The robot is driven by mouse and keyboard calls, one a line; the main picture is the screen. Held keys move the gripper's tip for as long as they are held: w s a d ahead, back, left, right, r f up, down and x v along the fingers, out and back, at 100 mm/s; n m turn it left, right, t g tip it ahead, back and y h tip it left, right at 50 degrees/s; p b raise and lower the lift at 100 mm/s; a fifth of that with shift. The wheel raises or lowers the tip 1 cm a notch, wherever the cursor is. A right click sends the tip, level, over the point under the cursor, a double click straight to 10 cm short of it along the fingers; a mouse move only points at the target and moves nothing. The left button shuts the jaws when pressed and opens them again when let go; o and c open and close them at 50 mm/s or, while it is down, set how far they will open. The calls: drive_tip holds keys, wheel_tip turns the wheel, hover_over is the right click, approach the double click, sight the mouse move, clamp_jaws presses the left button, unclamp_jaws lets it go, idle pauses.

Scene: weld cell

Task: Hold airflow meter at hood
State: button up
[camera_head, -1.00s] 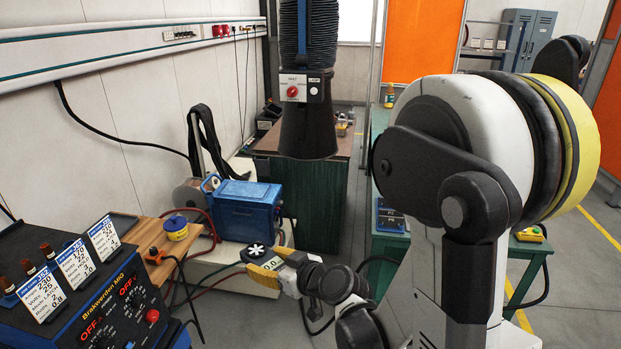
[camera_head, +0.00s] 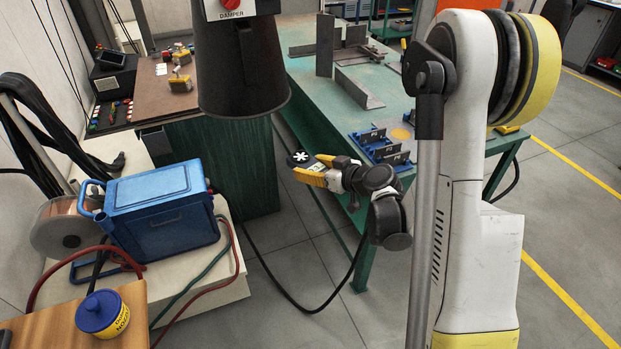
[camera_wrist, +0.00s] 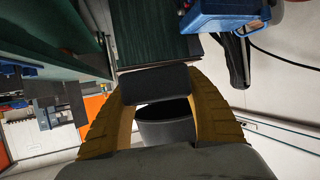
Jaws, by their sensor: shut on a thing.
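The airflow meter (camera_head: 299,158), a small dark device with a white fan-like face, is held in my gripper (camera_head: 311,177) in the head view. The yellow fingers are shut on it. In the wrist view the meter (camera_wrist: 156,84) shows as a dark block between the two fingers. The hood (camera_head: 240,75) is a black cone hanging at the top of the head view. The meter is below and right of its mouth in the picture, apart from it. A dark cylindrical form, likely the hood (camera_wrist: 168,128), shows beyond the fingers in the wrist view.
A green welding table (camera_head: 305,115) with steel pieces and blue fixtures stands behind my gripper. A blue box (camera_head: 160,212) and a wire spool (camera_head: 62,228) sit at left. A yellow-blue tub (camera_head: 103,315) is on a wooden top. A cable hangs over open floor.

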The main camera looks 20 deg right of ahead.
drive_tip(key=shift+w+a, duration=0.1)
drive_tip(key=shift+w, duration=0.4)
drive_tip(key=w+a, duration=0.5)
drive_tip(key=w, duration=0.8)
drive_tip(key=shift+w, duration=0.4)
drive_tip(key=shift+s+f, duration=0.1)
idle(3.1)
